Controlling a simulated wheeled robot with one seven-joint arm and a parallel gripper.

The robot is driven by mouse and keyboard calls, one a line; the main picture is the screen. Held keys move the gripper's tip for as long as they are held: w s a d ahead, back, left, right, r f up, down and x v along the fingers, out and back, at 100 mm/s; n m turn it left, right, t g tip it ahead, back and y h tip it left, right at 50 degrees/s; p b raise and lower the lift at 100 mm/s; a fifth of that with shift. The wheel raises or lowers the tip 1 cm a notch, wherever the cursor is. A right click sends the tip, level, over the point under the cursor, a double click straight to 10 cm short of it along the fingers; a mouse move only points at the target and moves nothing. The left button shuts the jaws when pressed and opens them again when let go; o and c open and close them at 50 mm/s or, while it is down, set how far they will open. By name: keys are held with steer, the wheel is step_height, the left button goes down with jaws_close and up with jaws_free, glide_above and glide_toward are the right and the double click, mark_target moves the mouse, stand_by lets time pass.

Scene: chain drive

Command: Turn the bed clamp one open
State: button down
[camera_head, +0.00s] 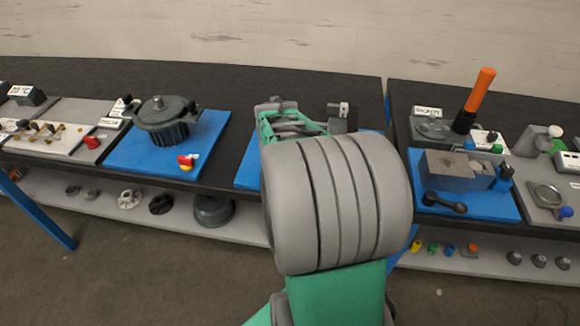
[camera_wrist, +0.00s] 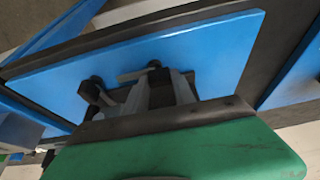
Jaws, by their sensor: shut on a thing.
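In the wrist view, my gripper (camera_wrist: 160,88) reaches over a blue mat (camera_wrist: 215,55), its grey fingers shut around a small dark part. I take that part to be bed clamp one (camera_wrist: 156,69); its dark end shows just past the fingers. Most of it is hidden between the fingers, so its turn angle cannot be told. A dark knob (camera_wrist: 95,86) on a grey piece shows just left of the fingers. In the head view, my thick grey arm hides the clamp and the fingertips.
A motor-like dark unit (camera_head: 165,120) stands on a blue mat to the left. A grey vise-like block (camera_head: 452,170) and an orange-handled lever (camera_head: 479,92) stand to the right. A small silver-and-black fixture (camera_head: 341,110) stands behind my arm. A lower shelf holds several parts.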

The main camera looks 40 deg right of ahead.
steer(key=c, duration=1)
jaws_free()
steer(key=shift+c, duration=0.2)
steer(key=shift+r, duration=0.1)
steer(key=v, duration=0.7)
steer(key=shift+a+r+b, duration=0.2)
steer(key=shift+r+b, duration=0.05)
steer(key=shift+b, duration=0.05)
steer(key=shift+s, duration=0.1)
